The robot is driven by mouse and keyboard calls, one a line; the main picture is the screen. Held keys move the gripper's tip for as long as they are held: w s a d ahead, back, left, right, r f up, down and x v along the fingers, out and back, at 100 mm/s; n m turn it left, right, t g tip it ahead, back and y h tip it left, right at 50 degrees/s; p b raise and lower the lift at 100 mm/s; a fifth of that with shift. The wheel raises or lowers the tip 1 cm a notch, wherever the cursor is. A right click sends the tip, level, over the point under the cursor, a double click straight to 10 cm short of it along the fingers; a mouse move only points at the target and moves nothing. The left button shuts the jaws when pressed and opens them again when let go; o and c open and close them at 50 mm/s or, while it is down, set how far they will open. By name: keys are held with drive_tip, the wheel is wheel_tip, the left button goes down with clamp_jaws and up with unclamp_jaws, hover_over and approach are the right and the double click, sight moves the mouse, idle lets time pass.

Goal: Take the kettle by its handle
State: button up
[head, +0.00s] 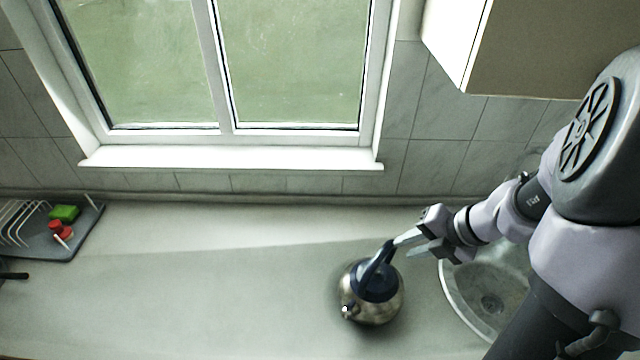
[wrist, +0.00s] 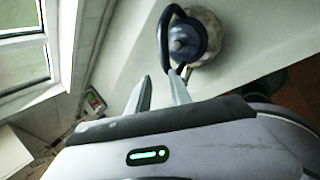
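The kettle (head: 370,308) has a round steel body and a dark blue lid and stands upright on the counter. Its dark blue arched handle (head: 379,262) rises over the lid. My gripper (head: 402,246) is just right of the handle, its fingers pointing left towards it. In the wrist view the kettle (wrist: 210,38) is at the top, with the handle (wrist: 164,36) on its left side. There my gripper (wrist: 160,76) is open, with the two fingers apart and nothing seen held. The handle is just beyond the right fingertip; I cannot tell whether they touch.
A round metal sink (head: 485,300) lies right of the kettle, under my arm. A grey dish rack (head: 75,240) with green and red items stands at the far left. A wall cabinet (head: 540,50) hangs at upper right. The counter (head: 190,290) left of the kettle is clear.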

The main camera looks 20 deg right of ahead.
sight(382, 258)
drive_tip(key=shift+m, duration=0.7)
drive_tip(key=b+x, duration=0.1)
drive_tip(key=x, duration=0.2)
drive_tip(key=d+b+x, duration=0.1)
drive_tip(key=b+x, duration=0.1)
drive_tip(key=x, duration=0.2)
drive_tip(key=b+x, duration=0.2)
drive_tip(key=x, duration=0.2)
drive_tip(key=shift+s+d+f, duration=0.15)
drive_tip(key=shift+d+f, duration=0.05)
drive_tip(key=shift+f, duration=0.35)
drive_tip(key=b+x, duration=0.3)
drive_tip(key=x, duration=0.3)
drive_tip(key=shift+a+r, duration=0.1)
drive_tip(key=shift+r, duration=0.15)
clamp_jaws()
